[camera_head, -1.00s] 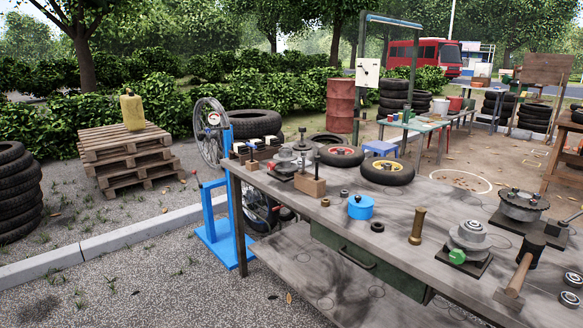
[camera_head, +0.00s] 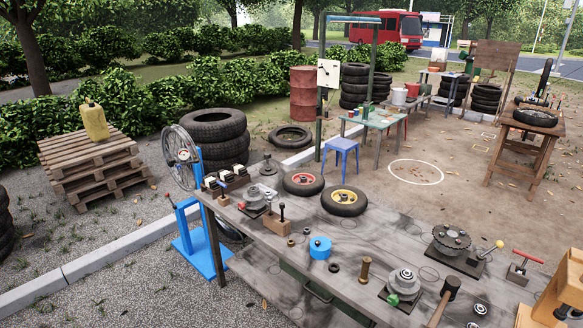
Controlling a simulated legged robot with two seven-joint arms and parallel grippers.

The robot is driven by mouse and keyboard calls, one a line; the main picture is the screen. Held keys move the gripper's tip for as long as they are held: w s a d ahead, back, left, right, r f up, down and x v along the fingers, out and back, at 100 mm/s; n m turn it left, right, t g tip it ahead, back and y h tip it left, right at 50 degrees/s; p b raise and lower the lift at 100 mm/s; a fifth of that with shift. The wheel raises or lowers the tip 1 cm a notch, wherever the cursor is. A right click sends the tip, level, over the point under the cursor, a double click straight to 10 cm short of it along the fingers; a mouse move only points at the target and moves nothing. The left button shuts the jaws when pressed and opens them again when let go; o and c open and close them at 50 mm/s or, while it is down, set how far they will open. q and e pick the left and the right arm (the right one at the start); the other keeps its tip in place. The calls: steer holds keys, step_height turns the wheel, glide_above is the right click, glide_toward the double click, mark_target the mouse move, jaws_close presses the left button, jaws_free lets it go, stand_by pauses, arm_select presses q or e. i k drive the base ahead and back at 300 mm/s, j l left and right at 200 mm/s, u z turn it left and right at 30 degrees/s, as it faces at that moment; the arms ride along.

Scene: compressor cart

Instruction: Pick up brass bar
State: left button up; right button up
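The brass bar (camera_head: 365,269) stands upright on the grey workbench (camera_head: 270,248), near its front edge. It is a short brown-gold cylinder with a wider top. A blue round pot (camera_head: 320,247) is to its left and a grey round device with a green knob (camera_head: 403,284) is to its right. A small dark ring (camera_head: 334,267) lies just left of the bar. Neither of my grippers is in view.
Two small wheels (camera_head: 344,200) lie at the bench's back edge. A mallet (camera_head: 446,298) and a geared fixture (camera_head: 451,241) are on the right. A blue stand with a spoked wheel (camera_head: 181,158) is at the left end. Bare ground lies behind the bench.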

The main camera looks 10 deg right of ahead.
mark_target(363, 278)
steer(key=i+z, duration=0.2)
steer(key=i, duration=0.35)
steer(key=i+j+z, duration=0.2)
steer(key=i, duration=0.35)
steer(key=i+j+z, duration=0.2)
steer(key=i, duration=0.35)
